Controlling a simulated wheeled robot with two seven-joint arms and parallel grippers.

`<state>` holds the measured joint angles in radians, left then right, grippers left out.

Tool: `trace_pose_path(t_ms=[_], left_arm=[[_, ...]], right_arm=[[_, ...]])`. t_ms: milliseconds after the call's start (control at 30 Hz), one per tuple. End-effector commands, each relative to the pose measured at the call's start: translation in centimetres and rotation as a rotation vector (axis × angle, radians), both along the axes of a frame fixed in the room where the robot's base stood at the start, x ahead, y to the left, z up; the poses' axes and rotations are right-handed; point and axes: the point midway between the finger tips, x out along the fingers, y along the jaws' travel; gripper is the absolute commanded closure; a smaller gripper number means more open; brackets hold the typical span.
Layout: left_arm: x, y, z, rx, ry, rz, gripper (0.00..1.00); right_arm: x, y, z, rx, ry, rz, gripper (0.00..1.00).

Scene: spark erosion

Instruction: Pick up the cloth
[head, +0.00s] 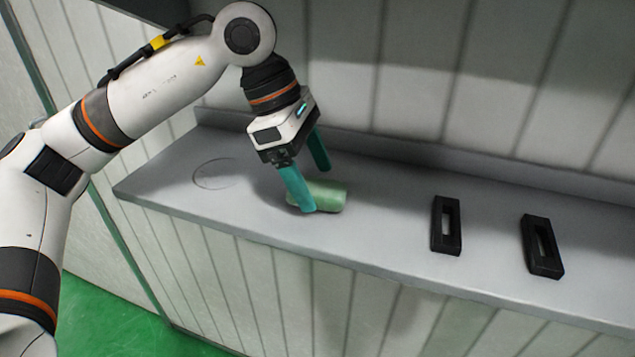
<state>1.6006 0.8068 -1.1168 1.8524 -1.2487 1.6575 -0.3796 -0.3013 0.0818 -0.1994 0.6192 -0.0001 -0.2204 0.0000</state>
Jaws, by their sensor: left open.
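A light green cloth (331,196), shaped like a short roll, lies on the grey shelf (385,230). My left gripper (314,190) points down at it with its two teal fingers spread apart. The near finger stands in front of the left end of the cloth and hides part of it. The far finger is behind the cloth. I cannot tell whether either finger touches it. My right gripper is not in view.
Two black slotted blocks, one nearer (446,225) and one further right (541,247), rest on the shelf right of the cloth. A thin circle (213,174) marks the shelf at left. A panelled wall (420,75) rises behind.

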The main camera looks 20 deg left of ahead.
Motion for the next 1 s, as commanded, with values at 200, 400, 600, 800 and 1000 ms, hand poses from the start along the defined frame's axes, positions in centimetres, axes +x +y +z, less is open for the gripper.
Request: trace_pose_path(t_ms=[200,400,600,800,1000], left_arm=[[0.01,-0.31,-0.85,-0.001,-0.001,0.001,0.22],[0.02,-0.29,-0.83,-0.001,-0.001,0.001,0.35],[0.02,-0.27,-0.82,0.000,-0.001,0.001,0.68],[0.02,-0.28,-0.80,-0.001,-0.001,0.000,0.70],[0.06,-0.30,-0.42,0.000,-0.002,0.001,0.70]], right_arm=[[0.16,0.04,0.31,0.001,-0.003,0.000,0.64],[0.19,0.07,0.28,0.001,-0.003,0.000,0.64],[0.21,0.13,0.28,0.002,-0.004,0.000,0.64],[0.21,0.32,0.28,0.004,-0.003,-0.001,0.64],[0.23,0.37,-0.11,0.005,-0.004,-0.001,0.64]])
